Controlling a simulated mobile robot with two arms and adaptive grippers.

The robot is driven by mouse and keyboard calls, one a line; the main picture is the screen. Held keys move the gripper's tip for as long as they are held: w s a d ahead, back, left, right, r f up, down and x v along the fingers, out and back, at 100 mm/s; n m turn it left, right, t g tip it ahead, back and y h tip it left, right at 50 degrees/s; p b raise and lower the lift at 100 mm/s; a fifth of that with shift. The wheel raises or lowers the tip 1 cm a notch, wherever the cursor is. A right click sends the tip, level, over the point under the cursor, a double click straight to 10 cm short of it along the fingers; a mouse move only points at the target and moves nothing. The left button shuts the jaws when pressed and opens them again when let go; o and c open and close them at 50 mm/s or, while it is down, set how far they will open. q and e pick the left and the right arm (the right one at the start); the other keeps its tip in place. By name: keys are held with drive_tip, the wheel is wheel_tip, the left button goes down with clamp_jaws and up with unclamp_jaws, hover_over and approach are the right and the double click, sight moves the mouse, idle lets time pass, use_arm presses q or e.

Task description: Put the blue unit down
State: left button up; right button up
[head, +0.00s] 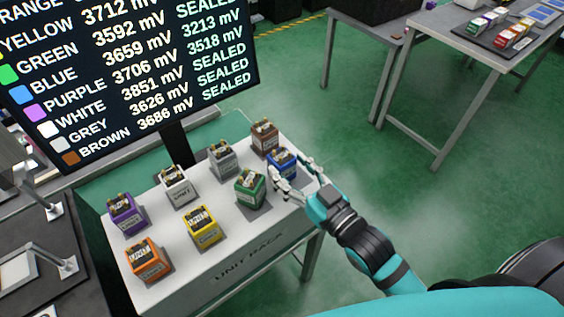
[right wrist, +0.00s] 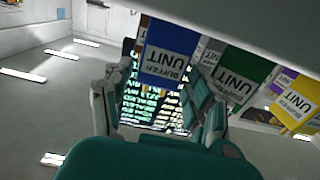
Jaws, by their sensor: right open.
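The blue unit (head: 283,167) stands at the right end of the white unit rack (head: 235,257) in the head view, and appears upright on its top. My right gripper (head: 292,166) is at the blue unit from the right, with its fingers open on either side of it. In the right wrist view the blue unit (right wrist: 166,52) shows upside down between the spread fingers (right wrist: 163,80), its label reading BUFFER UNIT. The fingers partly hide its lower part in the head view. My left gripper is not in view.
The green unit (head: 250,188) stands close beside the blue one, and the brown unit (head: 265,138) just behind. Grey, white, purple, yellow and orange units share the rack. A large screen (head: 130,60) stands behind it. The floor right of the rack is clear.

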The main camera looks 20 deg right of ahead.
sight(289, 168)
drive_tip(key=x, duration=0.3)
drive_tip(key=shift+w+a, duration=0.15)
drive_tip(key=shift+w, duration=0.2)
drive_tip(key=shift+s, duration=0.1)
drive_tip(key=shift+c, duration=0.2)
drive_tip(key=c, duration=1.1)
wheel_tip(289, 168, up, 10)
drive_tip(key=shift+p, duration=0.6)
drive_tip(key=s+d+f+m+h, duration=0.1)
drive_tip(key=s+d+f+h, duration=0.1)
drive_tip(key=s, duration=0.1)
drive_tip(key=s+d+f+m+h, duration=0.1)
drive_tip(key=s+d+f+h, duration=0.1)
drive_tip(key=s+f, duration=0.1)
drive_tip(key=s+d+f+m+t+h, duration=0.1)
drive_tip(key=s+d+f+m+h, duration=0.1)
drive_tip(key=shift+s+f, duration=0.35)
drive_tip(key=shift+s, duration=0.05)
